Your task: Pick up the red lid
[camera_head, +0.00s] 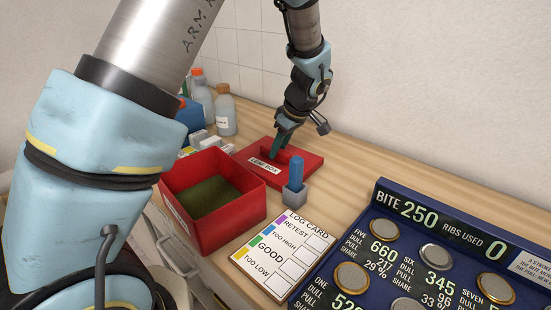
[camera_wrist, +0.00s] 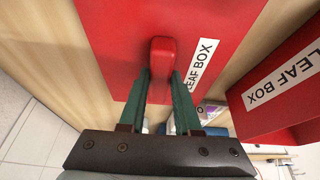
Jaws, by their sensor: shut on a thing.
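The red lid (camera_head: 308,161), with a white "LEAF BOX" label, lies flat at the wooden counter, behind and to the right of the open red box (camera_head: 215,228). In the wrist view the lid (camera_wrist: 112,40) fills the top middle, with its upright red handle (camera_wrist: 162,52) between my green fingers. My gripper (camera_head: 277,150) reaches down to the lid from above. In the wrist view my gripper (camera_wrist: 160,82) is shut on the lid's handle. I cannot tell whether the lid touches the counter.
A small grey holder (camera_head: 294,197) with a blue stick stands close to the lid's front right edge. A log card (camera_head: 283,252) and a dark blue panel (camera_head: 430,255) with round buttons lie in front. Bottles (camera_head: 225,112) stand at the back left. The counter behind the panel is clear.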

